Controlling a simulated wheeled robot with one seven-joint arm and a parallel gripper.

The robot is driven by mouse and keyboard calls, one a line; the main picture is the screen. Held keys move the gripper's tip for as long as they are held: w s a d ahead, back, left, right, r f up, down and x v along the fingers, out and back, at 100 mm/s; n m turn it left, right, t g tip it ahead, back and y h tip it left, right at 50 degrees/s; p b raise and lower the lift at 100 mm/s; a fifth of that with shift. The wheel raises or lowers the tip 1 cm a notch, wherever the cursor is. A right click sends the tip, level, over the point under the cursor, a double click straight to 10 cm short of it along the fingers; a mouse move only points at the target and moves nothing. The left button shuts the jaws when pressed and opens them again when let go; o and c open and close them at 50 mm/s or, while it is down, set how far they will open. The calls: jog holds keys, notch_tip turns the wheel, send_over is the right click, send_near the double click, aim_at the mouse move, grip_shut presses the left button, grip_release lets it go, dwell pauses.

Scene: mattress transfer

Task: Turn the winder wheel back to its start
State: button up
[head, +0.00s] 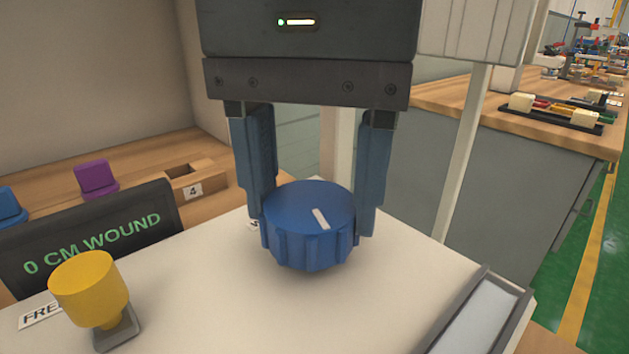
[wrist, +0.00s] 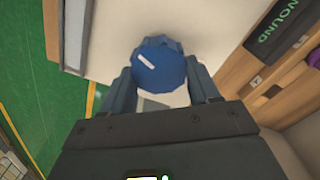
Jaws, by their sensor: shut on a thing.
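The winder wheel (head: 308,225) is a blue ribbed knob with a white mark on its top, standing on a white panel. The mark points toward the front and slightly right in the head view. My gripper (head: 312,215) comes down from above, with one blue finger on each side of the wheel, and is shut on it. The wrist view also shows the wheel (wrist: 160,68) between the two fingers. A dark display (head: 90,235) left of the wheel reads "0 CM WOUND" in green.
A yellow knob (head: 89,290) stands on the panel at front left, beside a partly hidden label. A grey-framed tray (head: 478,318) is at the panel's right. Behind are a purple block (head: 96,178) and a wooden holder marked 4 (head: 196,178). A workbench (head: 545,128) stands at the right.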

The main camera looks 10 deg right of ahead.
aim_at(308, 199)
jog(key=shift+a+n, duration=0.1)
jog(key=shift+n, duration=2.2)
jog(key=o, duration=1.1)
jog(key=shift+c, duration=0.2)
jog(key=shift+r, duration=0.1)
notch_tip(308, 199, up, 8)
jog(key=shift+f+p, duration=0.2)
jog(key=shift+p, duration=0.6)
jog(key=shift+f, duration=0.1)
